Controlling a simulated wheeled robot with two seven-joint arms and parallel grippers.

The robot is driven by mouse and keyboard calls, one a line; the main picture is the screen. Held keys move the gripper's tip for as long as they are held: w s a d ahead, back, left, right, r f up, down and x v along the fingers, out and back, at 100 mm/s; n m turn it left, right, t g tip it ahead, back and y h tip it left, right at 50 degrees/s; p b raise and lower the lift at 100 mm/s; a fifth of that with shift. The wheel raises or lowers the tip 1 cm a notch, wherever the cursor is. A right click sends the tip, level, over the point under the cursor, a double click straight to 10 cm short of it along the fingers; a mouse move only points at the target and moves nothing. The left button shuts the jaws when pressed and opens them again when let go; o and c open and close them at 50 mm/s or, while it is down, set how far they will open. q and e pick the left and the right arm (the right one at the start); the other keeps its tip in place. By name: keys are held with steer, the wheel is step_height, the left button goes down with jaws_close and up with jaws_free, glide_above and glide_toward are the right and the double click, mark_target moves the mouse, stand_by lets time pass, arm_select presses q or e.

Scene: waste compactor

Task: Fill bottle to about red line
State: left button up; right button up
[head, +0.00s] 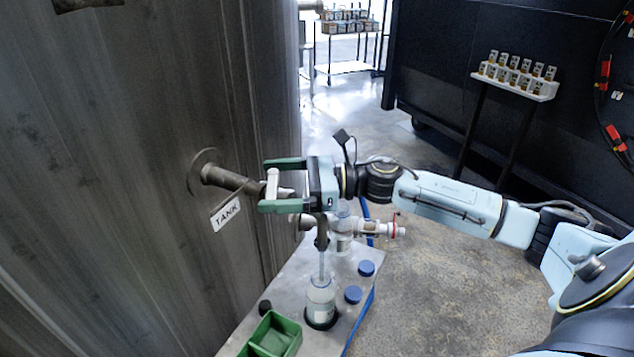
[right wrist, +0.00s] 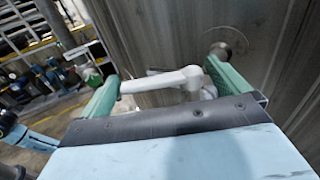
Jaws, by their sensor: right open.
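A clear bottle (head: 320,301) stands upright in a dark ring on the metal shelf, under a thin vertical tube. Its liquid level and red line are too small to make out. A pipe comes out of the wall marked TANK (head: 225,213) toward a white valve handle (head: 272,187). My right gripper (head: 282,185) is open, its green fingers on either side of the handle. In the right wrist view the white handle (right wrist: 170,80) lies between the open fingers (right wrist: 161,75); contact cannot be told. My left gripper is out of view.
Two blue caps (head: 366,268) (head: 353,294) and a green bin (head: 273,336) are on the metal shelf (head: 287,284). White fittings (head: 380,229) stick out to the right below my gripper. A rack of small bottles (head: 515,75) stands farther back. Open floor lies right of the shelf.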

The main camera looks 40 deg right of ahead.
steer(key=b+v, duration=0.1)
steer(key=v, duration=1)
steer(key=shift+s+d, duration=0.1)
steer(key=shift+d, duration=0.05)
steer(key=shift+f, duration=0.1)
